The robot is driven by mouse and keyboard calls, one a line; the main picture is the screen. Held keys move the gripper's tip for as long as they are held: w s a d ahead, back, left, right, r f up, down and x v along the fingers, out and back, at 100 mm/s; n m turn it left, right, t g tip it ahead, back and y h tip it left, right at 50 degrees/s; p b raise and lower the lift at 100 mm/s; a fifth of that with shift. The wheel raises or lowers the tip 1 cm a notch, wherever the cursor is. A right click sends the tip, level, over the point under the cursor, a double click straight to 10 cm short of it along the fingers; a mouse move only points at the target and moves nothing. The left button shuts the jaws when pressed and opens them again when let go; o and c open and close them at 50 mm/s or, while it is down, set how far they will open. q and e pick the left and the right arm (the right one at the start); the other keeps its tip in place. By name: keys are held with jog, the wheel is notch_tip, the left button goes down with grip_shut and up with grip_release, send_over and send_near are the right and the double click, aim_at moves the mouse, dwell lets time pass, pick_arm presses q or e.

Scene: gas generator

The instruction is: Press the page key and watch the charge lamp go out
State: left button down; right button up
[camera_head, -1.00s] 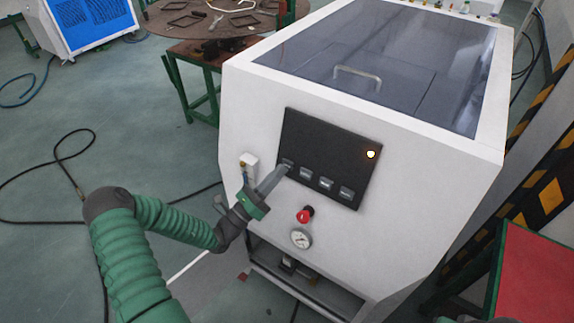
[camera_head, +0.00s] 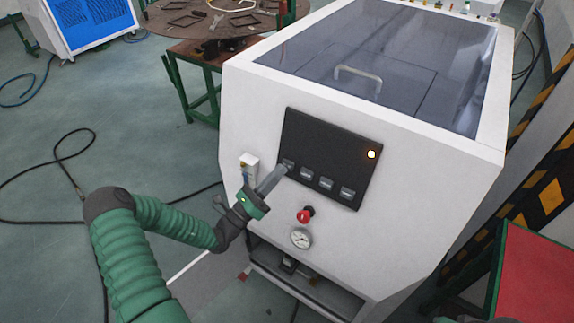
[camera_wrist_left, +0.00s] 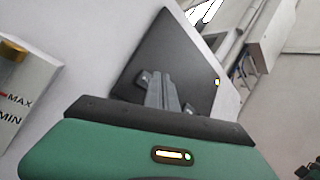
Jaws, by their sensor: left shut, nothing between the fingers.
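The gas generator (camera_head: 400,215) is a white cabinet with a black panel (camera_head: 325,140) on its front. The panel carries a row of grey keys (camera_head: 326,184). My right gripper is not seen.
Below the panel are a red knob (camera_head: 304,216) and a round gauge (camera_head: 301,238). A white level indicator (camera_head: 249,163) is left of the panel, close to my left gripper. A red-topped table (camera_head: 540,275) stands at the lower right, and a round table (camera_head: 215,17) behind.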

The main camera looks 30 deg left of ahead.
pick_arm(q)
jog(key=shift+w, duration=0.15)
jog(key=shift+w, duration=0.2)
jog(key=shift+w+d+f, duration=0.1)
jog(key=shift+w+f, duration=0.05)
jog(key=shift+w, duration=0.3)
dwell(0.5)
jog(key=shift+s+p, duration=0.1)
jog(key=shift+p, duration=0.2)
jog(key=shift+s+r+p, duration=0.25)
jog(key=shift+s+p, duration=0.35)
jog(key=shift+s, duration=0.15)
